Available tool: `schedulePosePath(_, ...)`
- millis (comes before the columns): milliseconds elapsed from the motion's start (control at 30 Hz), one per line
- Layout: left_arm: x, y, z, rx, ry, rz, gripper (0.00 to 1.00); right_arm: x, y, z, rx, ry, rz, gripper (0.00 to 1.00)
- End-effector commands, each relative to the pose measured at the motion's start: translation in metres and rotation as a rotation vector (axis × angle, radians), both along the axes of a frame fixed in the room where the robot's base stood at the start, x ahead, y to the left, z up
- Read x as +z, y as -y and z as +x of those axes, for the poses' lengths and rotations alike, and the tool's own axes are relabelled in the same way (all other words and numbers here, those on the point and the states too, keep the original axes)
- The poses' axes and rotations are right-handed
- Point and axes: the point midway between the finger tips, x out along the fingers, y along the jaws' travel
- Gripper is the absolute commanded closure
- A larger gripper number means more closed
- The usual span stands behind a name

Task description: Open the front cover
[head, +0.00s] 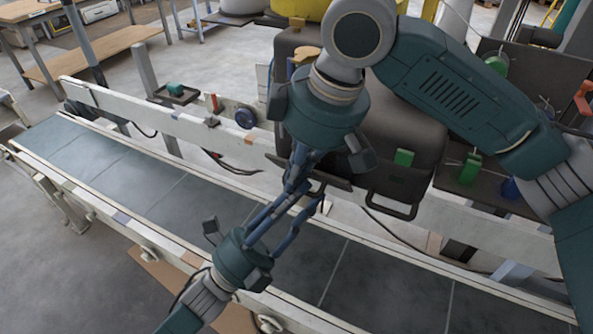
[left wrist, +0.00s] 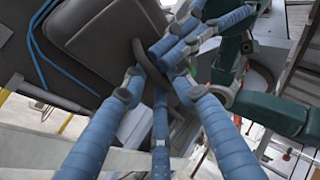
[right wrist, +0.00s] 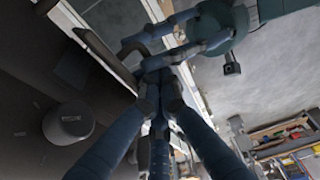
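The front cover is the dark panel on the machine (head: 404,135), which stands behind the conveyor in the head view. A looped handle (head: 392,208) hangs at its lower right. My left gripper (head: 308,196) reaches up from the lower left, and my right gripper (head: 290,186) comes down from above. Their blue fingers cross at the cover's lower left edge. In the left wrist view, a dark curved handle (left wrist: 141,52) lies at my left fingertips. In the right wrist view, my right fingers (right wrist: 153,72) draw close together beside a dark bar (right wrist: 100,55). The crossing fingers hide the contacts.
The conveyor (head: 130,170) runs across the front, with pale rails on both sides. A wooden bench (head: 95,50) stands far left. My right arm covers much of the machine.

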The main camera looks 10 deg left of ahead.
Motion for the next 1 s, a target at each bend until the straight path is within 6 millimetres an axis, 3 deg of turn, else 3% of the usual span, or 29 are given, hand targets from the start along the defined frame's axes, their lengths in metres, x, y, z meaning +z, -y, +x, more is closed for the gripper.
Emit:
schedulePosePath(367,0.004,-0.005,0.001,0.006,0.007,-0.009,0.67,-0.004,0.004,-0.002,0.001,-0.010,-0.016,1.00)
schedulePosePath(1000,-0.045,-0.048,-0.043,0.002,-0.005,-0.002,0.67,-0.002,0.003,0.001,-0.004,-0.001,-0.010,1.00)
